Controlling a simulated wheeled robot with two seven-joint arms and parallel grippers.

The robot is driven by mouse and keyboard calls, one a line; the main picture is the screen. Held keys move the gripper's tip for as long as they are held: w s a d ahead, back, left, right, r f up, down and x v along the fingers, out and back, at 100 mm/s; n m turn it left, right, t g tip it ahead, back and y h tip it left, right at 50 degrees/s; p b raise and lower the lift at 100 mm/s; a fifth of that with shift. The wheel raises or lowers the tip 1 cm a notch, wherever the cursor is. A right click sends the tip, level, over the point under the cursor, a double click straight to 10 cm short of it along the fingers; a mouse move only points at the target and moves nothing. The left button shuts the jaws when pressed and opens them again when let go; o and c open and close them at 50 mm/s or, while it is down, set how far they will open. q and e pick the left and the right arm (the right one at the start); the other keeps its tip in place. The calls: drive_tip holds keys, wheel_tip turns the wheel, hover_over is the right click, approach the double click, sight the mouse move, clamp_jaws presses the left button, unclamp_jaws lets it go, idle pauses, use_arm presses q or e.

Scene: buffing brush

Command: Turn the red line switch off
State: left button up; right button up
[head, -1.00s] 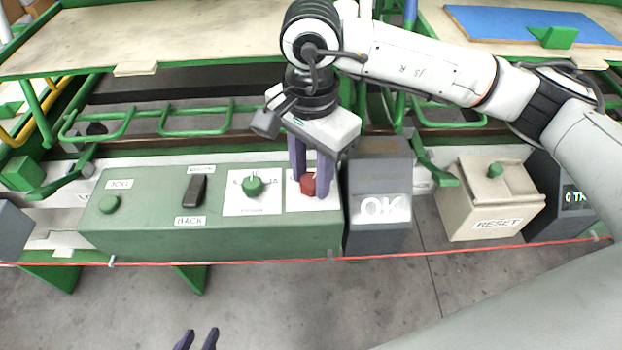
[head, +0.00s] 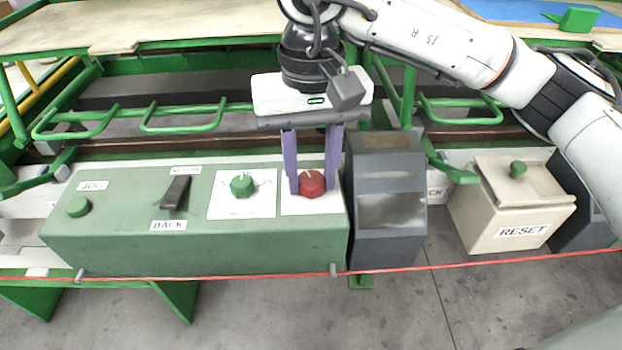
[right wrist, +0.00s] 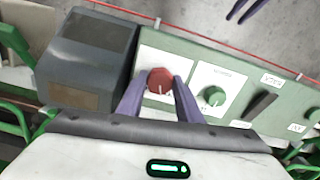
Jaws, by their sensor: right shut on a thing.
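The red line switch (head: 312,184) is a round red knob on a white plate at the right end of the green control box (head: 200,245). Its pale mark points roughly toward the back of the box. My right gripper (head: 311,186) reaches down from above, shut on the red knob with one purple finger on each side. The right wrist view shows the knob (right wrist: 160,82) between the fingertips, its pale mark toward the gripper. The left gripper (right wrist: 240,10) shows only as two purple fingers apart at the top of the right wrist view, empty.
A green knob (head: 242,185) sits left of the red one, then a black lever (head: 176,193) and a green button (head: 79,207). A dark box with a blank screen (head: 391,211) stands close on the right. A red cord (head: 440,267) runs along the front.

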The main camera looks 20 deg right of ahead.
drive_tip(key=n+b, duration=0.1)
drive_tip(key=n, duration=0.3)
use_arm(q)
drive_tip(key=shift+w+d+f+b, duration=0.15)
drive_tip(key=shift+d+b, duration=0.1)
drive_tip(key=shift+b, duration=0.1)
use_arm(e)
drive_tip(key=shift+n, duration=0.3)
use_arm(q)
drive_tip(key=shift+f, duration=0.15)
use_arm(e)
drive_tip(key=o, duration=1)
drive_tip(key=shift+o, duration=0.2)
use_arm(q)
drive_tip(key=shift+t, duration=0.3)
use_arm(e)
drive_tip(key=shift+r, duration=0.1)
